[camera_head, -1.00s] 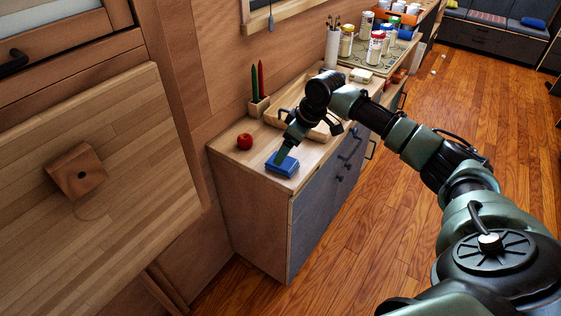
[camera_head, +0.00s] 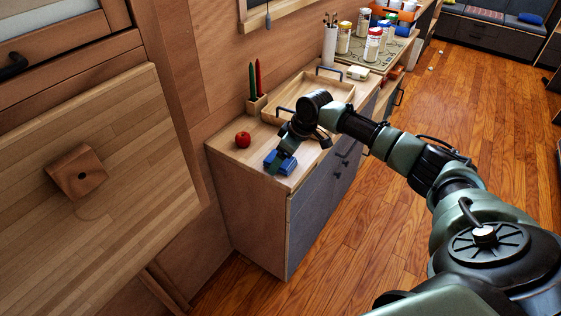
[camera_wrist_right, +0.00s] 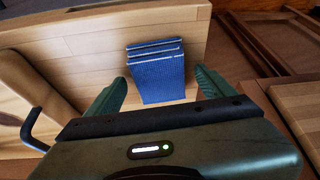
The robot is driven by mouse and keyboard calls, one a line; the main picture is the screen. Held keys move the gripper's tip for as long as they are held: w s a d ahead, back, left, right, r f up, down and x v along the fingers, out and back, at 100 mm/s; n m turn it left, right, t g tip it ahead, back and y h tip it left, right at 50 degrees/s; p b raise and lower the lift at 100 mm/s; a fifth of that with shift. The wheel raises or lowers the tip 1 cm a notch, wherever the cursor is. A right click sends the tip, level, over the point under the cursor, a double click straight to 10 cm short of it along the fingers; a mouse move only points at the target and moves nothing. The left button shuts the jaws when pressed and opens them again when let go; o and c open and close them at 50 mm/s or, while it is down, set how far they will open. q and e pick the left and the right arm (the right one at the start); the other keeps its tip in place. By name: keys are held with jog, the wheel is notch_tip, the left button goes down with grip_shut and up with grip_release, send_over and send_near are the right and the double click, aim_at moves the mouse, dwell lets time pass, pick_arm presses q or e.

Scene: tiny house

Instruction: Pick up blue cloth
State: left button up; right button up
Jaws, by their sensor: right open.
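The blue cloth (camera_head: 279,161) is folded in layers and lies on the near end of the wooden counter (camera_head: 231,157). In the right wrist view the cloth (camera_wrist_right: 158,77) sits between the two green fingers of my right gripper (camera_wrist_right: 158,92). The fingers are apart, one on each side of the cloth, with a narrow gap visible at each side. In the head view my right gripper (camera_head: 286,160) points down over the cloth and partly hides it. My left gripper is not in view.
A red apple (camera_head: 243,139) stands left of the cloth. Behind are a wooden tray (camera_head: 290,95) with dark handles, a holder (camera_head: 257,104) with red and green candle-like sticks, and several jars (camera_head: 373,45). A wooden board surface (camera_head: 120,150) fills the left.

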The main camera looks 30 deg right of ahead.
jog(key=shift+f, duration=0.15)
jog(key=shift+c, duration=0.3)
jog(key=c, duration=1.4)
jog(key=shift+o, duration=0.2)
jog(key=shift+b, duration=0.35)
notch_tip(320, 180, up, 20)
jog(key=shift+r, duration=0.25)
